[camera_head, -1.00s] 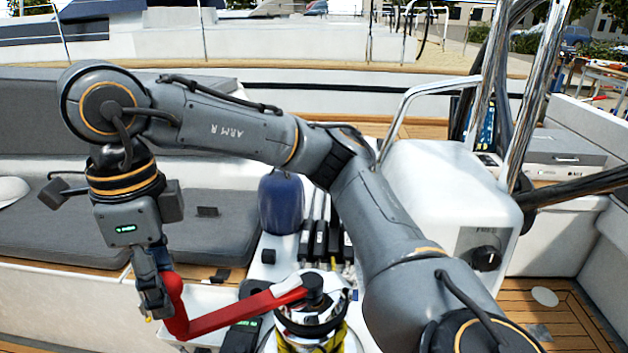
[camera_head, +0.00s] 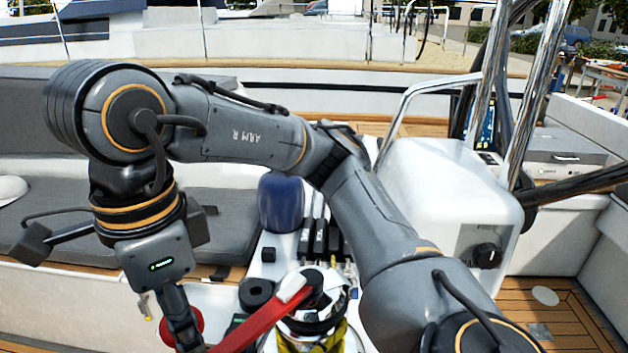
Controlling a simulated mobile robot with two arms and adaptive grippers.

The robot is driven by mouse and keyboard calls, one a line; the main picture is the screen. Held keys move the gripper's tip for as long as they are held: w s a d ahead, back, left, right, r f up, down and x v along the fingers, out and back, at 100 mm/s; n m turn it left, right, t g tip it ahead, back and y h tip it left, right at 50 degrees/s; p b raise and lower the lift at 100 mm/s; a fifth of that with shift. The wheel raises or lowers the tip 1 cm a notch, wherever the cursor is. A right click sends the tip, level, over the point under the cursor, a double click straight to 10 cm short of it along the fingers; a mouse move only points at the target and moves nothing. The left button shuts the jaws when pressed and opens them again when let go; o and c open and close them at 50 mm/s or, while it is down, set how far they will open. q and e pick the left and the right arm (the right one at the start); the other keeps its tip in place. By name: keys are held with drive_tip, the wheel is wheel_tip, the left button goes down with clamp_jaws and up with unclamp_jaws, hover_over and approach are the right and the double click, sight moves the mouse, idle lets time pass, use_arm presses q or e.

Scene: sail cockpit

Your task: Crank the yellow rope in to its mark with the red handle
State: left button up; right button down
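The red handle (camera_head: 262,319) is seated on top of the chrome and black winch (camera_head: 316,317). Its arm slants down and left toward the bottom edge. The yellow rope (camera_head: 312,345) is wrapped around the winch drum below; its mark cannot be made out. My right gripper (camera_head: 186,332) reaches down at the lower left, with red grip showing on both sides of its dark fingers. It appears shut on the handle's grip, though the fingertips are partly hidden. My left gripper is not in view.
A blue rounded cover (camera_head: 281,202) and a row of black rope clutches (camera_head: 322,236) stand behind the winch. A white console (camera_head: 448,205) with steel rails is on the right. Grey cushions (camera_head: 215,232) line the bench at left.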

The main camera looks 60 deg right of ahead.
drive_tip(key=shift+s+n, duration=0.3)
drive_tip(key=shift+s, duration=0.15)
drive_tip(key=s+n, duration=0.2)
drive_tip(key=s, duration=0.2)
drive_tip(key=shift+s, duration=0.15)
drive_tip(key=shift+s+d+n, duration=0.2)
drive_tip(key=shift+s+n, duration=0.3)
drive_tip(key=shift+s, duration=0.2)
drive_tip(key=shift+s+d+n, duration=0.2)
drive_tip(key=shift+s+n, duration=0.3)
drive_tip(key=shift+s, duration=0.15)
drive_tip(key=shift+s+d+n, duration=0.2)
drive_tip(key=shift+s+n, duration=0.3)
drive_tip(key=shift+s, duration=0.2)
